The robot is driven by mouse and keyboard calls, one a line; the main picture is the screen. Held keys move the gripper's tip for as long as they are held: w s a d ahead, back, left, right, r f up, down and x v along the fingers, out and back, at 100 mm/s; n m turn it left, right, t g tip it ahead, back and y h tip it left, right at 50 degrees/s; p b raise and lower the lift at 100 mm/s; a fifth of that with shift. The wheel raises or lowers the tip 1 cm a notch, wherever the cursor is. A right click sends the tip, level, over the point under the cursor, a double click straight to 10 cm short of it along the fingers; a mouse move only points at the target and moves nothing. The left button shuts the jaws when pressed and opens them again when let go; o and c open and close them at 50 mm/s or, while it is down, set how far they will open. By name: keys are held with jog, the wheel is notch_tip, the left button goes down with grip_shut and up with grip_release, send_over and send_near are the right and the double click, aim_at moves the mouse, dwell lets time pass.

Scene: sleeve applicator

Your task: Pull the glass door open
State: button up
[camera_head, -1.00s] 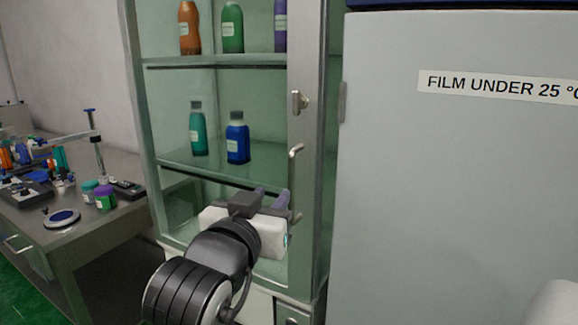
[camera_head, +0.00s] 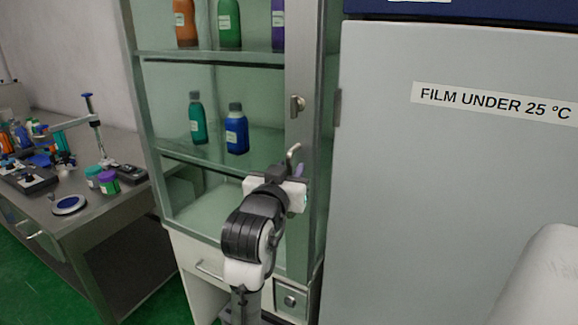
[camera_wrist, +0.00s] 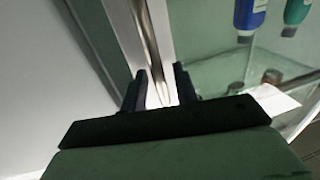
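The glass door belongs to a tall cabinet, and its grey metal frame (camera_head: 303,75) runs down the right side. The door looks closed. Its bar handle (camera_head: 294,152) stands upright on that frame, its lower part hidden by my gripper (camera_head: 287,170). In the wrist view, my gripper (camera_wrist: 158,88) has its two dark fingers spread apart. The metal handle (camera_wrist: 154,65) runs between them, with a gap visible on the right side. Contact with the handle cannot be told.
Bottles, including a blue one (camera_head: 236,131), stand on shelves behind the glass. A large grey cabinet (camera_head: 440,200) stands close on the right. A cluttered metal bench (camera_head: 105,218) stands at left.

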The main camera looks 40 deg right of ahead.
jog(key=shift+w+d, duration=0.1)
jog(key=shift+d, duration=0.1)
grip_shut()
jog(key=shift+a, duration=0.15)
